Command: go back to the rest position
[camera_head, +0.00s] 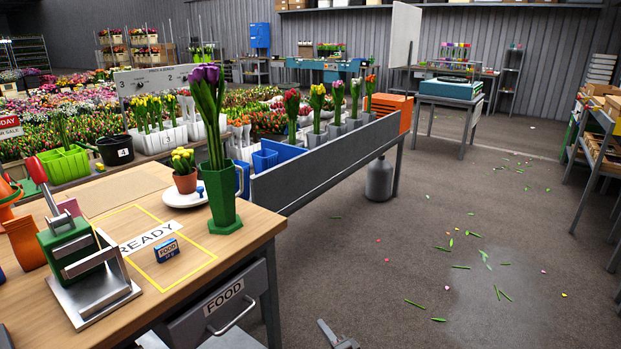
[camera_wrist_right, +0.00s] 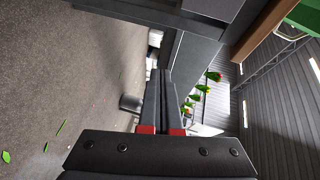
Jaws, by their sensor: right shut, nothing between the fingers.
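My right gripper (camera_head: 335,338) shows at the bottom edge of the head view, low over the floor to the right of the wooden table (camera_head: 262,222). It is clear of the table and holds nothing. In the right wrist view its two dark fingers (camera_wrist_right: 166,78) lie together, with red parts near their base, and nothing is between them. My left gripper is not in the head view. On the table, purple tulips (camera_head: 206,80) stand in a green vase (camera_head: 224,212).
A drawer marked FOOD (camera_head: 222,300) is under the tabletop beside my right gripper. A grey trough (camera_head: 325,160) runs back from the table, with a metal canister (camera_head: 379,178) below it. The floor (camera_head: 400,260) to the right is open, with scattered leaves and petals.

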